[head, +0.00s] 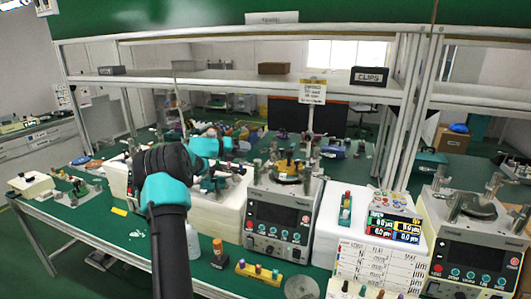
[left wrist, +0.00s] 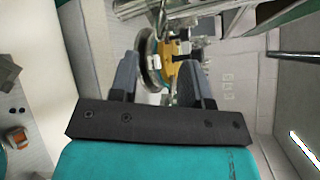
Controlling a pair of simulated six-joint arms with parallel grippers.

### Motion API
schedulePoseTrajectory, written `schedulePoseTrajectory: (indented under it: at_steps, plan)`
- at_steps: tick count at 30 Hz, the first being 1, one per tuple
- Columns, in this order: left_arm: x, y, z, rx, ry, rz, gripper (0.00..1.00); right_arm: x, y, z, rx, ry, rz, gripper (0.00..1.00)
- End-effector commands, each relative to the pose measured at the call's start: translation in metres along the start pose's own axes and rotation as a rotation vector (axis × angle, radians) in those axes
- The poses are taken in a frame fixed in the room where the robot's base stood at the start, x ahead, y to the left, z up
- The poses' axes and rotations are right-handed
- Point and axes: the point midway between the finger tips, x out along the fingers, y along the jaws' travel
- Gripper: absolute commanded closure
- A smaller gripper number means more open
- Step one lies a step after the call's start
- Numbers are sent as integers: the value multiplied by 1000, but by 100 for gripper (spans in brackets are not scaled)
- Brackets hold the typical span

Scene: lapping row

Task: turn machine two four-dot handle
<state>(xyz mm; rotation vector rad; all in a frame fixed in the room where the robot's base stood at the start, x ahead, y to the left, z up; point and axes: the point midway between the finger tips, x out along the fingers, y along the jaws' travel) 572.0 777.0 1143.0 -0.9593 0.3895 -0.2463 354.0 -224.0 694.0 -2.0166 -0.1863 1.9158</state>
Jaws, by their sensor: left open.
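A grey lapping machine (head: 279,222) with a screen and a row of knobs stands at the middle of the bench. On its top are a round plate and a yellow fixture (head: 290,168) between metal posts. The yellow fixture also shows in the left wrist view (left wrist: 172,68), beyond and between the fingers. My left gripper (left wrist: 160,78) is open and empty, pointing toward that machine top and apart from it. In the head view my left arm partly hides the machine area behind it. Dot marks on any handle are too small to make out. My right gripper is not in view.
Another lapping machine (head: 475,238) stands at the right. Between the machines is a white block with a coloured display (head: 395,228) and a label card. A bottle (head: 192,243) and a yellow peg holder (head: 258,273) sit near the front. A shelf (head: 240,82) spans above.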

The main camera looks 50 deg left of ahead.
Motion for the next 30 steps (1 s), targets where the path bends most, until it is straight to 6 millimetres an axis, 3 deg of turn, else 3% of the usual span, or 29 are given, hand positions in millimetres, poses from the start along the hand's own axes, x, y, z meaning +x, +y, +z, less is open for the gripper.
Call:
schedulePoseTrajectory:
  at_steps: [15, 21, 30]
  plan:
    - [85, 0, 0, 0, 0, -1, 57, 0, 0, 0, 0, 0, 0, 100]
    - [98, -1, 0, 0, 0, 0, 57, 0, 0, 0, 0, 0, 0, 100]
    - [99, 0, 0, 0, -1, 0, 59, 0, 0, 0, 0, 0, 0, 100]
